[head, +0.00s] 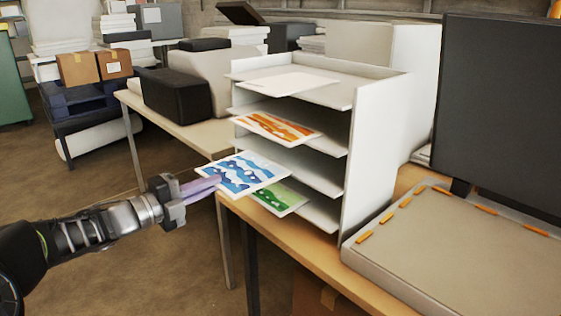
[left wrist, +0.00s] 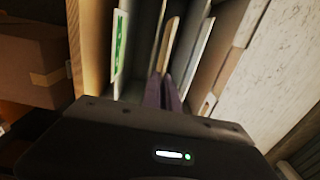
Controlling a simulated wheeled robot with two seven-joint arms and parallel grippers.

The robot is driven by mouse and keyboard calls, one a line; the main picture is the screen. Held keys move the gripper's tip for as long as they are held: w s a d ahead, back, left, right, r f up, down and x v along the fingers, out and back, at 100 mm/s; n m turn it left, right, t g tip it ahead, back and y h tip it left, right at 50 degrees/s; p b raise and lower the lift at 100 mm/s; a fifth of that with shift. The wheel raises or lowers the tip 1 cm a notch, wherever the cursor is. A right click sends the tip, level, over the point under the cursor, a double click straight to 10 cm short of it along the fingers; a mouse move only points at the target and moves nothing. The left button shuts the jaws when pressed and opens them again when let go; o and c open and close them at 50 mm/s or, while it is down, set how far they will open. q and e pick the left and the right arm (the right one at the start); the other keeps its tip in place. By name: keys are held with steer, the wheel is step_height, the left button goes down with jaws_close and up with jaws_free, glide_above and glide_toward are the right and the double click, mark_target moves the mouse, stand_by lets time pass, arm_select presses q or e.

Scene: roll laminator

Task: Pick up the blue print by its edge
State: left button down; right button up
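The blue print (head: 245,173) is a white sheet with blue waves. It juts out of a middle level of the white shelf rack (head: 365,135), over the table's edge. My left gripper (head: 214,184) is at the print's outer left edge, with its purple fingers close together, one above and one below the sheet. It looks shut on that edge. In the left wrist view the fingers (left wrist: 163,92) also lie close together, in line with a thin sheet edge (left wrist: 170,45). My right gripper is not in view.
An orange print (head: 275,127) lies on the level above and a green print (head: 280,197) on the level below, close under the blue one. A dark monitor (head: 500,110) and a grey flat box (head: 460,255) stand at right. The floor at lower left is open.

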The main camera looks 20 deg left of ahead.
arm_select(q)
steer(key=v, duration=0.3)
steer(key=shift+s+a, duration=0.1)
